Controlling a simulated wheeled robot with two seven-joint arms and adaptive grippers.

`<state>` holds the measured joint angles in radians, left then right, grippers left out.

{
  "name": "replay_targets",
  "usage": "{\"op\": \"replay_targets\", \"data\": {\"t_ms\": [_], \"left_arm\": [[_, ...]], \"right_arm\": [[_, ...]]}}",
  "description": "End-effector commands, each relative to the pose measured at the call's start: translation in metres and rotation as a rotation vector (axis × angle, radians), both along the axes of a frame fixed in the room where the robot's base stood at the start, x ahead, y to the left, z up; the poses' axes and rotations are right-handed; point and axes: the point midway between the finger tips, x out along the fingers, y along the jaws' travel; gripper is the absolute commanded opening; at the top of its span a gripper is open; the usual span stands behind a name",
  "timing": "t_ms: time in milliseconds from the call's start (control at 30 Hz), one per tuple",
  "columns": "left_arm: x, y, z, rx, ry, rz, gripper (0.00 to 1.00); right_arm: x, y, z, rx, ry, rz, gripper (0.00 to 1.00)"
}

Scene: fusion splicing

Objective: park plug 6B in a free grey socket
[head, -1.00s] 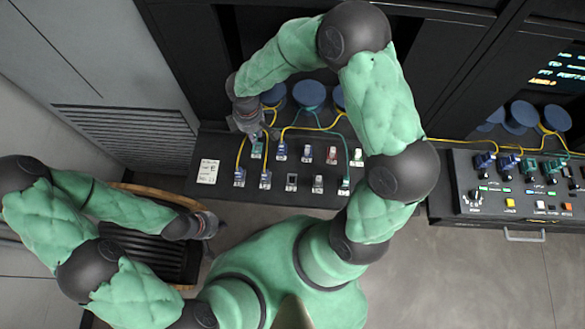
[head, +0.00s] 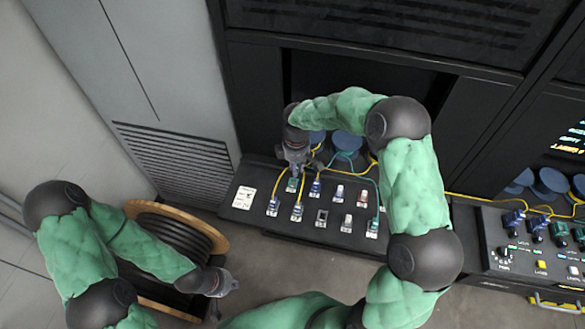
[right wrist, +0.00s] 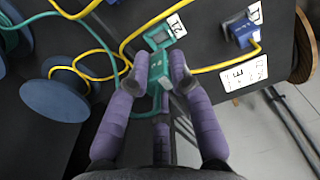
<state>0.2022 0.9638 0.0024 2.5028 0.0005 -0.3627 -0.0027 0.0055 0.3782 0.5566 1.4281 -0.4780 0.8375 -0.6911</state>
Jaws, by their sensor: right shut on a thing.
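A dark panel (head: 259,219) carries two rows of sockets and plugs. My right gripper (head: 297,168) is at the back-left of the panel, over a teal plug (head: 292,185). In the right wrist view my right gripper (right wrist: 160,75) is shut on the teal plug (right wrist: 153,100), with a teal-edged socket (right wrist: 158,38) just beyond it. I cannot read 6B on it, nor tell whether it is seated. One grey socket (head: 321,218) in the front row looks empty. My left gripper (head: 222,284) hangs left of the panel, holding nothing visible; its finger opening is unclear.
Blue plugs (head: 273,206) with yellow cables stand nearby; another shows in the right wrist view (right wrist: 243,32). Yellow and teal cables run behind to blue spools (right wrist: 62,97). A wooden-rimmed reel (head: 205,228) stands left, and a second panel (head: 497,232) right.

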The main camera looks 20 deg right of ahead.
Motion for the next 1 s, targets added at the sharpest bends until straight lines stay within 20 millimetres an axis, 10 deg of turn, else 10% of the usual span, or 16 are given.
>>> {"op": "replay_targets", "data": {"t_ms": [1000], "left_arm": [[0.0, 0.0, -0.002, 0.0, 0.001, 0.0, 0.0]], "right_arm": [[-0.083, -0.028, 0.0, -0.001, 0.001, -0.001, 0.0]]}}
